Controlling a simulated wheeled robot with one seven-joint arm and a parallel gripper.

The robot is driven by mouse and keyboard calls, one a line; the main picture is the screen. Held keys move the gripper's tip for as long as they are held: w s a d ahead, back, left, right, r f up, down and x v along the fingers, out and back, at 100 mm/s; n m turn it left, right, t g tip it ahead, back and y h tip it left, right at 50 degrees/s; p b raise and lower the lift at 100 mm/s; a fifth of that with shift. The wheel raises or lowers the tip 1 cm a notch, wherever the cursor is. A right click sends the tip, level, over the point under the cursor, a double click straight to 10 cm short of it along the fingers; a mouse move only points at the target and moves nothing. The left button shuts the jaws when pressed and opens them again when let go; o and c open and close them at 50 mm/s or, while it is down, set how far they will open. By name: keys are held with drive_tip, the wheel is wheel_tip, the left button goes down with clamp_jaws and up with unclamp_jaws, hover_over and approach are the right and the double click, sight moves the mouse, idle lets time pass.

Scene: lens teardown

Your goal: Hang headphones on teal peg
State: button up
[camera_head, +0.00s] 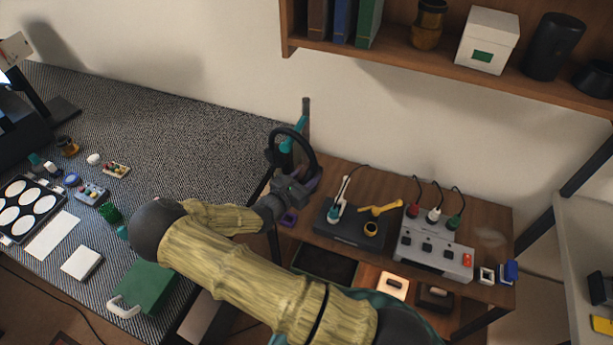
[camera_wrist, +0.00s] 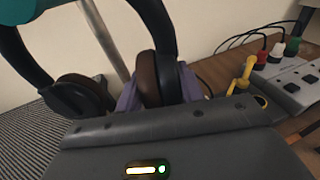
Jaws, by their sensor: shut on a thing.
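The headphones (camera_head: 308,143) are black, with the headband arching up above my gripper (camera_head: 291,188). My gripper is shut on the headphones at their lower part. In the wrist view the headphones (camera_wrist: 158,25) show two ear cups, one with a brown cushion, just beyond my gripper's grey body. The teal peg (camera_head: 286,145) is on an upright post (camera_head: 306,108) and overlaps the headband in the head view. Teal also shows at the wrist view's top left, by the headband. I cannot tell whether the headband rests on the peg. The finger contact is hidden.
On the wooden bench to the right are a dark soldering station (camera_head: 350,228) with a yellow tool and a grey power box (camera_head: 436,246) with plugs. A wooden shelf (camera_head: 400,62) hangs above; a patterned desk (camera_head: 150,125) lies left.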

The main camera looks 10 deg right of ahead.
drive_tip(key=o, duration=1.2)
drive_tip(key=b+v, duration=0.2)
drive_tip(key=v, duration=1.5)
drive_tip(key=shift+s+a, duration=0.15)
drive_tip(key=shift+s, duration=0.05)
drive_tip(key=s+d+r+m+g+y+p, duration=0.1)
drive_tip(key=s+d+r+m+g+y, duration=0.1)
drive_tip(key=s+d+m+g+y, duration=0.55)
drive_tip(key=s+d+r+m+y, duration=0.1)
drive_tip(key=r+m, duration=0.3)
drive_tip(key=m, duration=0.2)
drive_tip(key=s+d+r+m+y+p, duration=0.1)
drive_tip(key=d+r+m+y, duration=0.1)
drive_tip(key=r+m, duration=0.2)
drive_tip(key=s+d+r+m+y+p, duration=0.1)
drive_tip(key=s+d+r+m+y, duration=0.1)
drive_tip(key=r+m, duration=0.3)
drive_tip(key=shift+d+m+y, duration=0.15)
drive_tip(key=shift+m+y, duration=0.1)
drive_tip(key=shift+m, duration=1.4)
